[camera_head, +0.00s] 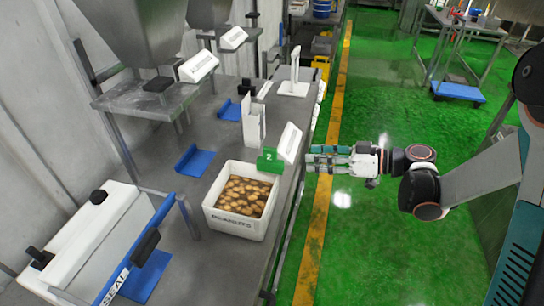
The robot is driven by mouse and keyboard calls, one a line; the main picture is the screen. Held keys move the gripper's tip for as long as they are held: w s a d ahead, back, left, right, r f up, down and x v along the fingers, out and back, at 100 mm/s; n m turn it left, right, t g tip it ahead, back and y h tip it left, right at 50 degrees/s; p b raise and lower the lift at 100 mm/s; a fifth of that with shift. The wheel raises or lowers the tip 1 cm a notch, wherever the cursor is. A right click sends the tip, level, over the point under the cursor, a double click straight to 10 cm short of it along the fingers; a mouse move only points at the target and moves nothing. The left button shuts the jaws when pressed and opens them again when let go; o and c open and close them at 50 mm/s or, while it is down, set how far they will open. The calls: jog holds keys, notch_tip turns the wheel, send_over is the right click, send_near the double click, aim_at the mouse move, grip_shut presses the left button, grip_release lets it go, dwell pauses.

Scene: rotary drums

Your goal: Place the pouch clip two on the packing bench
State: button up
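A green clip marked "2" (269,160) is at the back right corner of the white peanut crate (236,224), beside a tilted white label sign (290,143). I cannot tell whether it rests on the crate rim or stands behind it. The grey bench (210,262) runs along the left and bears the crate. My gripper (310,158) reaches in from the right, just past the bench's right edge and to the right of the clip, with a gap between. Its fingers look apart, and no held object shows.
A white sealing machine (90,245) stands at the front left. Blue trays (195,161), a white holder (253,122) and a white stand (294,87) occupy the bench. Steel hoppers (140,40) are behind. The green floor right of the yellow line (330,150) is mostly clear.

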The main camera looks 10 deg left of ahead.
jog(key=f+n+y, duration=0.2)
jog(key=n+g+y+b, duration=0.1)
jog(key=n, duration=0.1)
send_near(270, 160)
jog(key=w+a, duration=0.2)
jog(key=a, duration=0.4)
jog(key=a+b, duration=0.1)
jog(key=a, duration=0.1)
jog(key=a+r+b, duration=0.1)
jog(key=shift+s+a, duration=0.25)
jog(key=shift+a, duration=0.05)
jog(key=shift+w+a, duration=0.1)
jog(key=shift+a, duration=0.2)
grip_shut()
jog(key=shift+r, duration=0.15)
